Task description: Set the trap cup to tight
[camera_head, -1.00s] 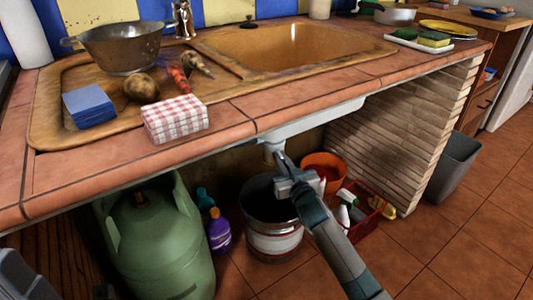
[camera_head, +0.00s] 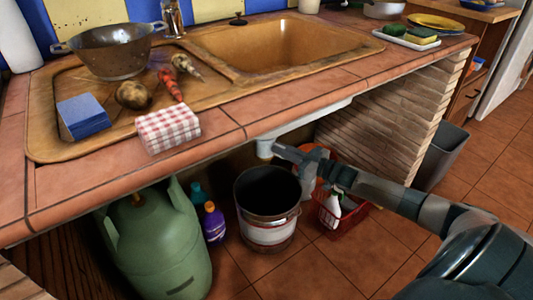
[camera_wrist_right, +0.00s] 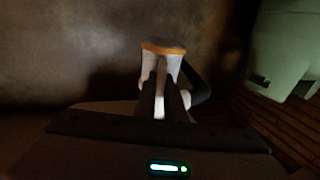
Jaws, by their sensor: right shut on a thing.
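The trap cup (camera_head: 264,149) is a small whitish piece hanging under the sink, below the counter's front edge. In the right wrist view the trap cup (camera_wrist_right: 155,72) is white, with an orange band (camera_wrist_right: 163,48) around its far end. My right gripper (camera_head: 280,150) reaches in from the right at cup height. In the wrist view its dark fingers (camera_wrist_right: 162,98) are shut on the cup and cover part of it. A dark curved piece shows just right of the cup. The cup's turn setting cannot be read. My left gripper is not in view.
Below stand a bucket (camera_head: 268,190), a green gas cylinder (camera_head: 155,245), a purple bottle (camera_head: 214,222) and a red basket (camera_head: 343,225). A brick wall (camera_head: 385,130) bounds the right side. The counter (camera_head: 110,160) overhangs the gripper. Floor in front is clear.

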